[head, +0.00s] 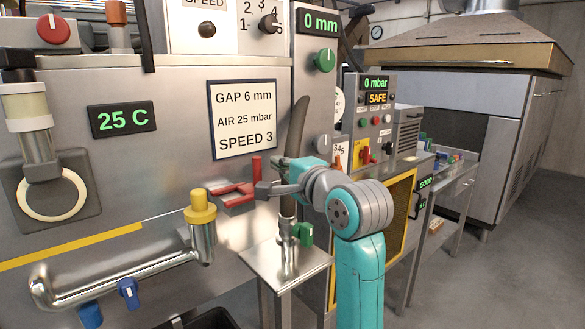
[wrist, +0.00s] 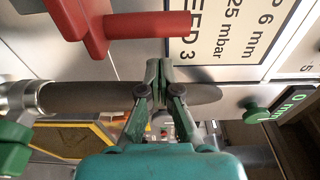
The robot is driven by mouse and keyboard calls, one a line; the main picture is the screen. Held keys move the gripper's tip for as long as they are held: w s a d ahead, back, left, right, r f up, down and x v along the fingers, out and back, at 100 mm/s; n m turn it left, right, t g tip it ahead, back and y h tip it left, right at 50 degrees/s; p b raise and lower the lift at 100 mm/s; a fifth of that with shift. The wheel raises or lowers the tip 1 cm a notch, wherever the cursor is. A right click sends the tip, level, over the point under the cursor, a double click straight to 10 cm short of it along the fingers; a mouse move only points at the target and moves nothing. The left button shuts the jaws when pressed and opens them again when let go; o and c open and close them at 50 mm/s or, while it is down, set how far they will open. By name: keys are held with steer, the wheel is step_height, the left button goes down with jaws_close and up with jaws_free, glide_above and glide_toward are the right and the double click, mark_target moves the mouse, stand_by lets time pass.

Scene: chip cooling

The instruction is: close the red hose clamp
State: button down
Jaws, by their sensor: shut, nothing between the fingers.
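The red hose clamp (head: 235,194) is on the steel machine front, left of the hose, with a red handle (head: 256,168) standing upright at its right end. In the wrist view the clamp (wrist: 88,25) is at the top left, and its red handle (wrist: 150,24) points right. My gripper (head: 262,189) is shut and empty beside the clamp's right end. In the wrist view its fingertips (wrist: 159,66) are just below the handle with a small gap, and they cover part of the dark grey hose (wrist: 85,97). The hose (head: 298,125) rises above my gripper.
A yellow-capped metal pipe (head: 201,215) stands left of the clamp. A small steel shelf (head: 285,262) with a green valve handle (head: 304,233) lies below my gripper. A sign (head: 241,119) and a control column (head: 320,70) are behind. Open floor is at the right.

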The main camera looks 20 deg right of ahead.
mark_target(247, 193)
steer(key=shift+s+a, duration=0.4)
steer(key=shift+a, duration=0.25)
steer(key=shift+s+a, duration=0.4)
steer(key=shift+a, duration=0.25)
steer(key=shift+s+a, duration=0.3)
steer(key=shift+a, duration=0.6)
steer(key=shift+s+a, duration=0.25)
steer(key=shift+a, duration=0.7)
steer(key=shift+s+a, duration=0.3)
steer(key=shift+a, duration=0.6)
